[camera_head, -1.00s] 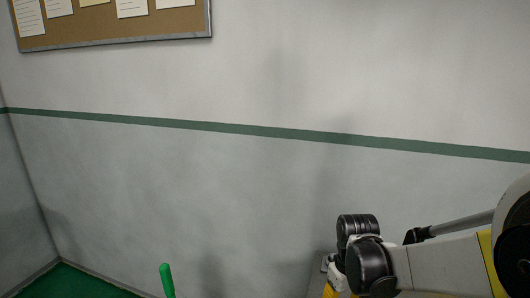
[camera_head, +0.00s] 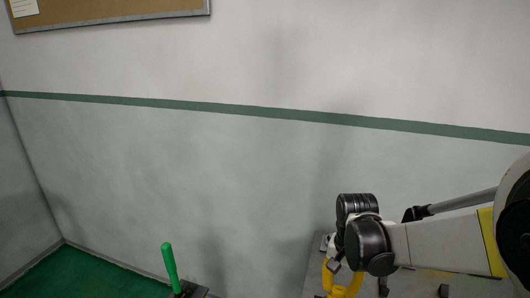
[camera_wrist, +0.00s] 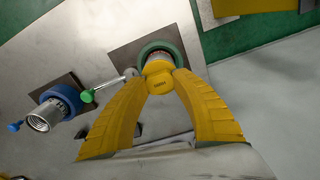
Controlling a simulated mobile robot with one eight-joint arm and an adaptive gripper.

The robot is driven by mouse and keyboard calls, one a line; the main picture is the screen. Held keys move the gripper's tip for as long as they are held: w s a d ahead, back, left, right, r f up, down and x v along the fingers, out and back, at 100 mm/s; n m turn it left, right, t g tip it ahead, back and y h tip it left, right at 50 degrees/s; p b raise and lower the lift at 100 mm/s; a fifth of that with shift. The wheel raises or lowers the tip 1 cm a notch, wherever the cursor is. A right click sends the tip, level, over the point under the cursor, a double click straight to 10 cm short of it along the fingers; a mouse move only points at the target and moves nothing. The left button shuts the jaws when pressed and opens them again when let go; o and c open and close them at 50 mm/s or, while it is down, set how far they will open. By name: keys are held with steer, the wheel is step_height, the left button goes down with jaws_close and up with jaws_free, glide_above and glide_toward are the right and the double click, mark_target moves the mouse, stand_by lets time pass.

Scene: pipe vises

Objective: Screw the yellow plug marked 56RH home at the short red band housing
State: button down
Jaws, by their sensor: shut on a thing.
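The yellow plug (camera_wrist: 158,80) is between my gripper's yellow fingertips (camera_wrist: 160,86) in the wrist view. Its end carries small dark lettering, too small to read surely. The plug sits in front of a metal housing with a green band (camera_wrist: 172,49), overlapping its mouth; I cannot tell whether the threads are engaged. A blue-banded housing (camera_wrist: 64,95) with a bare threaded metal mouth is at the left. In the head view my gripper (camera_head: 343,290) is at the bottom edge, partly cut off, and the plug cannot be made out.
A bar with a green knob (camera_wrist: 87,96) reaches beside the green-banded housing. A blue knob (camera_wrist: 14,126) sticks out by the blue-banded one. Both housings are on a grey metal surface (camera_wrist: 110,30). In the head view a green handle (camera_head: 170,262) stands left of my arm.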

steer(key=m, duration=0.5)
steer(key=shift+m, duration=0.3)
steer(key=m, duration=0.8)
steer(key=shift+m, duration=0.3)
steer(key=m, duration=0.5)
steer(key=c, duration=1.1)
jaws_free()
steer(key=shift+c, duration=0.2)
